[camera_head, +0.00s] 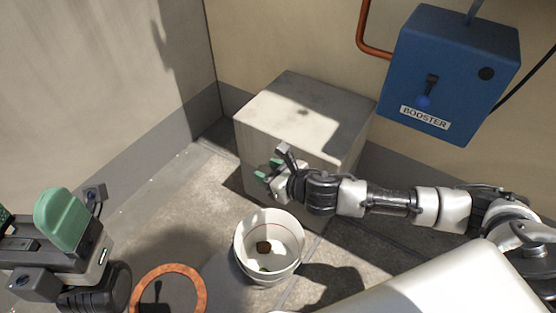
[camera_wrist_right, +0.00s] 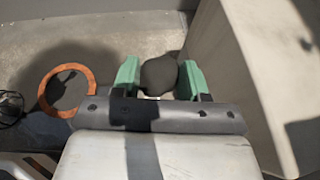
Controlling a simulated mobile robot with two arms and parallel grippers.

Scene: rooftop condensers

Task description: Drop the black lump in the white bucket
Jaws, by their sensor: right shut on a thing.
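My right gripper (camera_head: 269,170) reaches in from the right in the head view, above and behind the white bucket (camera_head: 240,262). In the right wrist view, the black lump (camera_wrist_right: 160,74) sits between the green fingertips of that gripper (camera_wrist_right: 160,80), which is shut on it. The lump cannot be made out clearly in the head view. The bucket stands upright on the floor, with a small dark brown piece (camera_head: 264,247) and a bit of green inside. My left gripper (camera_head: 23,215) is at the left edge, its green fingers apart, seemingly empty.
A pale block (camera_head: 300,105) stands behind the bucket against the wall. A blue booster box (camera_head: 450,70) hangs at upper right, with a copper pipe (camera_head: 364,30) beside it. A copper-coloured ring (camera_head: 200,290) lies on the floor left of the bucket, also in the wrist view (camera_wrist_right: 46,88).

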